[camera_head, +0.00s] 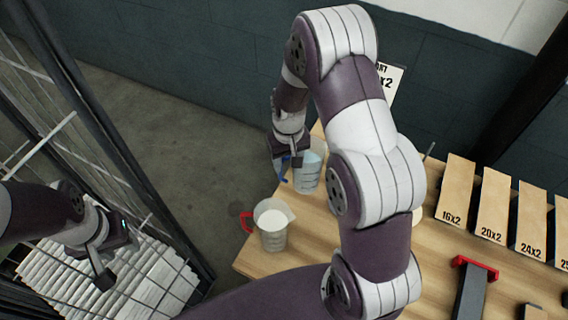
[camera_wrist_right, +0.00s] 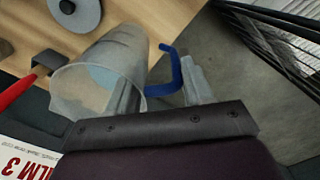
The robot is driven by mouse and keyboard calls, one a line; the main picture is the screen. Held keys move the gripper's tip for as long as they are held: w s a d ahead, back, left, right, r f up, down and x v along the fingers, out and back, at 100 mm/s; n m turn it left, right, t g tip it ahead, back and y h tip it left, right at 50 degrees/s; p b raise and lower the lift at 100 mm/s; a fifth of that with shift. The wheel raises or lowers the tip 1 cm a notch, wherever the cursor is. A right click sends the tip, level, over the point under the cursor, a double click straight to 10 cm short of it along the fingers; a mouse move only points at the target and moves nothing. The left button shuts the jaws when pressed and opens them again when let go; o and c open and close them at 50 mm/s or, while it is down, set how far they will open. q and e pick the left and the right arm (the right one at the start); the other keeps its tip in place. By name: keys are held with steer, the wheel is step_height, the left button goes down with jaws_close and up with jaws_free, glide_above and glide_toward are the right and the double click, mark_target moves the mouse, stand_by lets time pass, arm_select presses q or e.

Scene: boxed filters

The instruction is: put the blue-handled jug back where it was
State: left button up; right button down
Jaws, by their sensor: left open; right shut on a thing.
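The blue-handled jug (camera_head: 308,176) is clear plastic with pale blue contents and stands near upright at the table's left edge. I cannot tell whether the jug's base touches the table. My left gripper (camera_head: 106,262) is open and empty, off to the left above white pleated filters, away from the jug.
A red-handled jug (camera_head: 272,226) with white contents stands on the wooden table (camera_head: 262,262) nearer me. Wooden size boards (camera_head: 455,190) and a red-topped tool (camera_head: 472,285) lie at right. A wire cage (camera_head: 120,150) stands left. My right arm hides the table's middle.

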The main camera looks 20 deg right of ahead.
steer(key=shift+w+a+f, duration=0.2)
steer(key=shift+w+a, duration=0.15)
steer(key=shift+w, duration=0.1)
step_height(320, 180, down, 4)
steer(key=shift+a+f+p, duration=0.1)
steer(key=shift+p, duration=0.85)
steer(key=shift+f, duration=0.25)
steer(key=shift+c, duration=2.3)
jaws_free()
steer(key=shift+r, duration=0.1)
